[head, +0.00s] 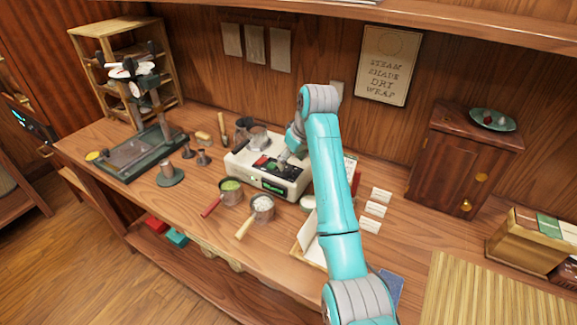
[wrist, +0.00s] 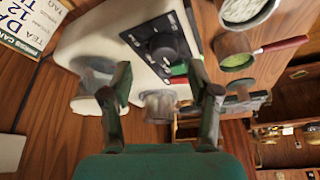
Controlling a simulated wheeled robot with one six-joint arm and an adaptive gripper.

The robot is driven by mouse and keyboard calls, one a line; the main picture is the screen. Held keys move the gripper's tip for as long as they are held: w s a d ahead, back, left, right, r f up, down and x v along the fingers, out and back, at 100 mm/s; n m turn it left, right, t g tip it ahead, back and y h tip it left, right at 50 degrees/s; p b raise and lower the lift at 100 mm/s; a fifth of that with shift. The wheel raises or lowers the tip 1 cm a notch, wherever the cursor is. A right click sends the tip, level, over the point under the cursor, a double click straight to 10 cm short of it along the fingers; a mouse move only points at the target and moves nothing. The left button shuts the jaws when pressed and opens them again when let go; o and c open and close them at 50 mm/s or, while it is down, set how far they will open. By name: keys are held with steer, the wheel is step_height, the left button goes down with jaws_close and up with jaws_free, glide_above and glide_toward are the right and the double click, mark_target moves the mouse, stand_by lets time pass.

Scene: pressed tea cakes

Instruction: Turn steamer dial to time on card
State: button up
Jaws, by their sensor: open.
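The steamer (head: 236,163) is a cream box with a black panel, a red and a green patch and a lit green display (head: 273,185) too small to read. Its round black dial (wrist: 163,46) stands up from the panel in the wrist view. In the head view my gripper is over the panel and hides much of it. My gripper (wrist: 160,70) is open and empty, its fingers pointing toward the dial, which lies ahead between them and apart from both. A printed card (wrist: 30,25) is cut off at the wrist view's upper left; "12" is readable. My arm partly covers it in the head view (head: 351,163).
Two handled pans, one with green (head: 231,186) and one with white contents (head: 262,204), stand in front of the steamer. Metal cups (head: 258,137) are behind it. Small white labels (head: 375,210) lie to the right. A dark cabinet (head: 462,160) stands at the back right.

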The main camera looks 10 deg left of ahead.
mark_target(287, 167)
steer(key=shift+a+f, duration=0.2)
steer(key=shift+f, duration=0.35)
steer(key=shift+a+f, duration=0.2)
steer(key=shift+f, duration=0.35)
steer(key=shift+w+a+f, duration=0.2)
steer(key=shift+f, duration=0.3)
steer(key=c, duration=1.2)
